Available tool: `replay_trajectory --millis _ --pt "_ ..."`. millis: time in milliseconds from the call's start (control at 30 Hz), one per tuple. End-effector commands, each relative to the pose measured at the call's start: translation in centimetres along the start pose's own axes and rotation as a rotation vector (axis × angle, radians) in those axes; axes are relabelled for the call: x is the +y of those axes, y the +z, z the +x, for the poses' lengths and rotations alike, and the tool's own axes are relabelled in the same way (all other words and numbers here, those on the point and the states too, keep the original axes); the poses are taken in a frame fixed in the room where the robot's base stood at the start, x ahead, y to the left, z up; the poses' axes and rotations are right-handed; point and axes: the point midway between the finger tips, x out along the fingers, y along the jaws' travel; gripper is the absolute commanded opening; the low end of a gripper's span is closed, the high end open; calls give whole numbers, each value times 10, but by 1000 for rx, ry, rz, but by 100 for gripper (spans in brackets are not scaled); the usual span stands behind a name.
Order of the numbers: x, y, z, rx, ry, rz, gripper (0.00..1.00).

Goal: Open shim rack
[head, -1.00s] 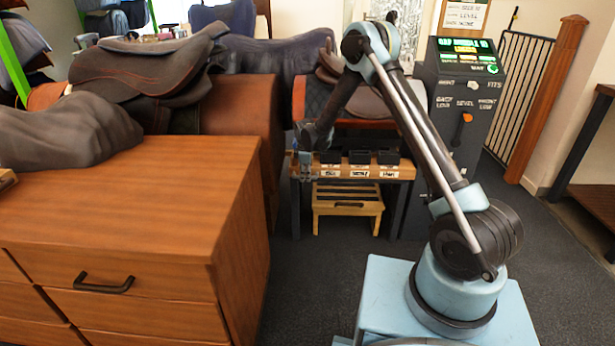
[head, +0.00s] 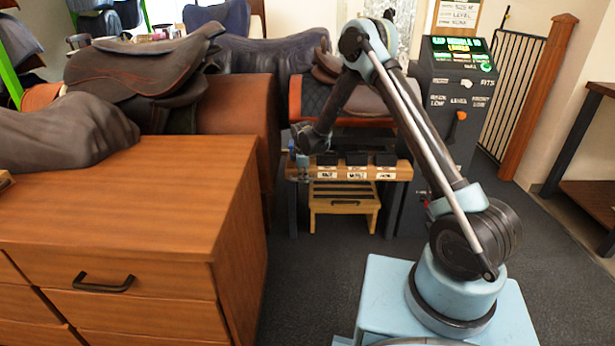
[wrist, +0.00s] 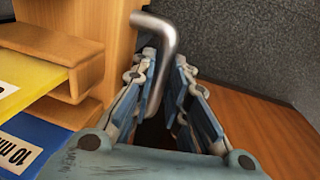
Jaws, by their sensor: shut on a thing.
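The shim rack (wrist: 112,45) is a wooden frame at the left of the wrist view. A yellow shim (wrist: 30,82) and a blue shim (wrist: 35,145) marked "10" lie in its slots, the yellow above the blue. A bent metal handle (wrist: 168,42) reaches out from the rack's upright and turns down between my fingers. My gripper (wrist: 168,80) is shut on this handle. In the head view my gripper (head: 299,160) is small, at the left end of the low bench. The rack cannot be made out clearly there.
The low wooden bench (head: 345,175) carries several black labelled bins, with a slatted step stool (head: 343,205) below. A wooden drawer cabinet (head: 130,220) stands at the left. A dark console (head: 455,100) is at the right. Dark floor is clear between cabinet and my base.

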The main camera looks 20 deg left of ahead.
Motion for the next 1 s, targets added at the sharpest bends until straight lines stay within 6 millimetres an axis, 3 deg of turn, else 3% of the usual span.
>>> replay_trajectory --millis 300,500,933,967,1000 --pt "-54 0 -10 0 -1 0 0" --pt "-78 3 -15 2 -1 4 0" --pt "-82 6 -15 3 -1 9 0" --pt "-82 6 -15 3 -1 9 21" --pt "-82 7 -15 2 -1 10 30"
